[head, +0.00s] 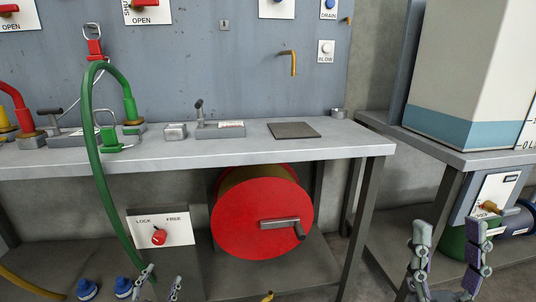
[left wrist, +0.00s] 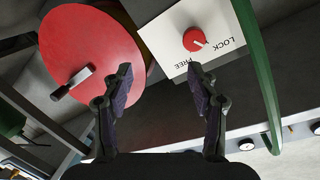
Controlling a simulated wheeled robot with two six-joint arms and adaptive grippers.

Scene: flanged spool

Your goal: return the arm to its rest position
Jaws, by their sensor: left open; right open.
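My left gripper (head: 160,286) is low at the bottom edge of the head view, in front of the shelf under the bench. Its jaws are open, and the left wrist view shows nothing between the fingers (left wrist: 160,78). My right gripper (head: 450,262) is at the lower right, open and empty. The red flanged spool (head: 245,222) with its grey crank (head: 284,226) sits under the bench; it also shows in the left wrist view (left wrist: 100,50). The LOCK/FREE panel (head: 180,225) with a red knob (head: 158,236) stands left of the spool.
A green hose (head: 91,150) loops over the bench (head: 265,153) and hangs down close to my left gripper. Blue knobs (head: 123,287) are at the lower left. A second table (head: 440,148) bears a large white container (head: 465,70) at right. The gap between my grippers is mostly clear.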

